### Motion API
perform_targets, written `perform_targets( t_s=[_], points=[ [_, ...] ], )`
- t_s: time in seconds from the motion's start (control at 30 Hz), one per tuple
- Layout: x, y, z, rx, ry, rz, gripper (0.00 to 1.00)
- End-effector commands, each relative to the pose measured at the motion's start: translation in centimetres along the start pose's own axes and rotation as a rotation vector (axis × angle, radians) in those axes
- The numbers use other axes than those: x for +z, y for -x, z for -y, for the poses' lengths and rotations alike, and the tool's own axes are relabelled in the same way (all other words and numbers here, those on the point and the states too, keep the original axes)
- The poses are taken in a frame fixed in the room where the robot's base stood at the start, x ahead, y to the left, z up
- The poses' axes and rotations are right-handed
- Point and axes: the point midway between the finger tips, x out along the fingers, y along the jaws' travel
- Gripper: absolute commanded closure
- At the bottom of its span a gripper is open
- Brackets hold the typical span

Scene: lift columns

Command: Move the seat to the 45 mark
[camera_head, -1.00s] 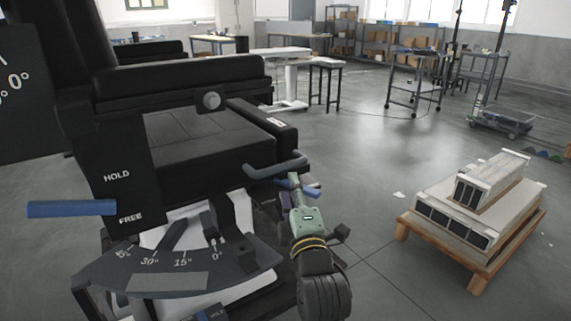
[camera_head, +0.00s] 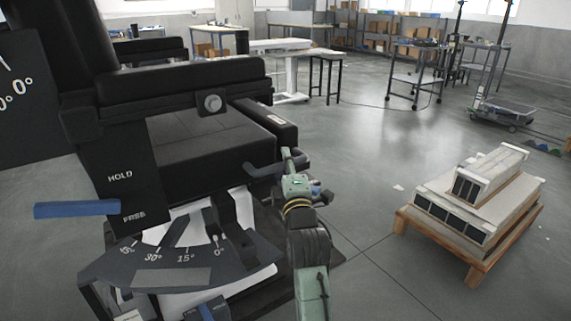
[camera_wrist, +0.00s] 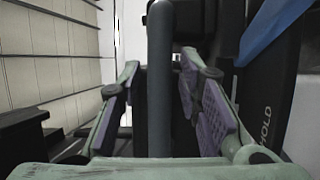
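The black seat (camera_head: 205,140) has a dark grey bar handle (camera_head: 262,170) at its right side. Below it is an angle scale (camera_head: 150,262) marked 0°, 15°, 30° and a partly covered mark at its left end. A black block stands by the 0° mark; I cannot tell if it is the pointer. A blue lever (camera_head: 77,209) sits beside a plate marked HOLD and FREE, nearer FREE. My gripper (camera_head: 285,165) is at the handle. In the wrist view its fingers (camera_wrist: 160,95) are open, with the handle bar (camera_wrist: 160,60) between them and gaps on both sides.
A wooden pallet (camera_head: 478,262) with grey-white blocks stands on the floor at right. A second blue lever (camera_head: 208,312) shows at the bottom edge. A dark panel (camera_head: 25,95) is at far left. Tables and shelves stand at the back. Floor between seat and pallet is clear.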

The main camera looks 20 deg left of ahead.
Motion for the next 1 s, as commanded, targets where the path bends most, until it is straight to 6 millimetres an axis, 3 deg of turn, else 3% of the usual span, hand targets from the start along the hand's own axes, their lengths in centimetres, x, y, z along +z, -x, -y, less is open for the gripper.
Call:
perform_targets(
  t_s=[0.43, 1.0],
  points=[
    [0.00, 0.02, 0.01, 0.000, 0.000, 0.000, 1.00],
    [-0.01, 0.03, 0.01, 0.000, 0.001, 0.000, 1.00]
  ],
)
